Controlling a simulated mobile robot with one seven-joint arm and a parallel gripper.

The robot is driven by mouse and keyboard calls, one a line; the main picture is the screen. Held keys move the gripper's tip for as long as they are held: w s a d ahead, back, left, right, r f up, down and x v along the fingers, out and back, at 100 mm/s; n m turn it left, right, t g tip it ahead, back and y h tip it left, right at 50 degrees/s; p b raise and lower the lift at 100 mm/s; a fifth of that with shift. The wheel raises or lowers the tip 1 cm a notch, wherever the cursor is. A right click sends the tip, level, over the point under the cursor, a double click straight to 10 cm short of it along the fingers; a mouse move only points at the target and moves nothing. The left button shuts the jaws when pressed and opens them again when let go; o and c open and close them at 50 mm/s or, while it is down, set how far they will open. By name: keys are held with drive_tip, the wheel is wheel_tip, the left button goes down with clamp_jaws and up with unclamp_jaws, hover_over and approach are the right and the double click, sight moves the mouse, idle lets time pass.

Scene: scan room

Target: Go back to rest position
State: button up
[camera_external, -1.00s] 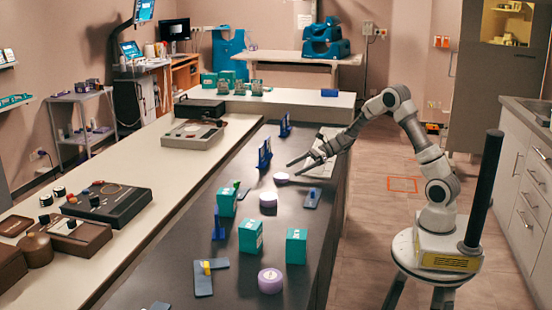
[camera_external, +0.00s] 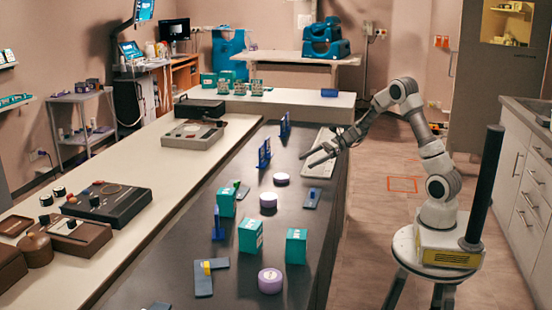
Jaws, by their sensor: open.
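My gripper (camera_external: 308,158) is open and empty, with its two dark fingers pointing left above the dark table (camera_external: 235,273). It is near a white keyboard-like panel (camera_external: 322,167) at the table's right edge. My arm bends up from its round white stand on the right and reaches over that edge.
Teal boxes (camera_external: 250,236), more purple tubs (camera_external: 270,280), blue upright holders (camera_external: 264,152) and flat blue-grey pieces stand on the dark table. A black post (camera_external: 484,190) rises beside my arm. White cabinets (camera_external: 520,190) line the right; floor lies between.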

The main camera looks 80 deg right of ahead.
drive_tip(key=s+a+r+n+g+y, duration=0.1)
drive_tip(key=s+a+r+n+g, duration=0.2)
drive_tip(key=s+a+r+n, duration=0.45)
drive_tip(key=s+a+r+n+g, duration=0.4)
drive_tip(key=a+n, duration=0.4)
drive_tip(key=a, duration=0.7)
drive_tip(key=s+a+n+g+h, duration=0.1)
drive_tip(key=s+a+n+h, duration=0.2)
drive_tip(key=s+n, duration=0.6)
drive_tip(key=s+d+f+n+t+h+p, duration=0.1)
drive_tip(key=s+d+n+t+h, duration=0.2)
drive_tip(key=s+d+n+h, duration=0.3)
wheel_tip(320, 180, up, 19)
drive_tip(key=s+m+p, duration=0.1)
drive_tip(key=p, duration=1.8)
drive_tip(key=shift+s+a+g+y, duration=0.15)
drive_tip(key=shift+g+y, duration=0.15)
drive_tip(key=shift+f, duration=0.1)
